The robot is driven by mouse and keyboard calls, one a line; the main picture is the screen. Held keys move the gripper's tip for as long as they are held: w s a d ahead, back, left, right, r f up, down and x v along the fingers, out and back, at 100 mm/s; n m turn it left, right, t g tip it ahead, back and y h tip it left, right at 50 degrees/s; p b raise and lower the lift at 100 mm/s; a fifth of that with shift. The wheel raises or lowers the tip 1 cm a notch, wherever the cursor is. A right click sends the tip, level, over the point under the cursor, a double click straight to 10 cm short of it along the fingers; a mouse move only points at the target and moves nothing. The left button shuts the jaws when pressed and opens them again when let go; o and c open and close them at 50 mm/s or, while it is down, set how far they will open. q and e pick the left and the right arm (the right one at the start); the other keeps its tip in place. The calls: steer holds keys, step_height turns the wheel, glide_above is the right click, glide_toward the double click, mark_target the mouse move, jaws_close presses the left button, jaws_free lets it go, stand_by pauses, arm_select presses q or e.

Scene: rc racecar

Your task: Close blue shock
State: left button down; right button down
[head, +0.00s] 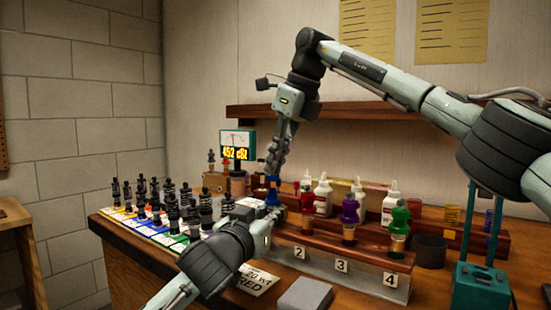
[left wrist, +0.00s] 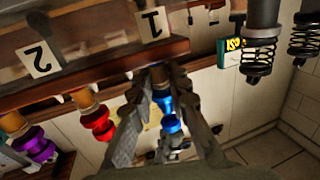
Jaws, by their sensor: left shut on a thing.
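The blue shock (head: 272,197) stands upright at slot 1, the left end of the numbered stand (head: 345,262). My left gripper (head: 265,218) is shut on it from the front. In the left wrist view the blue shock (left wrist: 163,100) lies between the two fingers of my left gripper (left wrist: 165,95), with a tan part and blue parts showing. My right gripper (head: 273,170) points down from above, right at the top of the blue shock. Its fingers look close together, but whether they grip the blue top is unclear.
Red (head: 307,200), purple (head: 349,212) and green (head: 399,220) shocks stand to the right on the stand. White bottles (head: 323,195) are behind. Several black shocks (head: 172,205) stand on coloured cards at left. A meter (head: 238,145) is behind; a grey block (head: 305,296) lies in front.

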steer(key=shift+f, duration=0.6)
steer(key=shift+f, duration=0.6)
steer(key=m, duration=0.2)
steer(key=m+t+h, duration=0.1)
steer(key=m, duration=0.1)
steer(key=shift+s+a+h, duration=0.1)
steer(key=shift+a+h, duration=0.05)
steer(key=shift+h, duration=0.15)
steer(key=m, duration=0.2)
steer(key=m+h, duration=0.1)
steer(key=m, duration=0.1)
steer(key=shift+a+m+t+h, duration=0.2)
steer(key=shift+m+t+h, duration=0.1)
steer(key=m+h, duration=0.1)
steer(key=m, duration=0.3)
steer(key=m+h, duration=0.1)
steer(key=m, duration=0.2)
steer(key=shift+a+h, duration=0.25)
steer(key=shift+h, duration=0.05)
steer(key=m, duration=0.2)
steer(key=shift+m+g+h, duration=0.4)
steer(key=shift+d+m, duration=0.1)
steer(key=shift+m, duration=0.5)
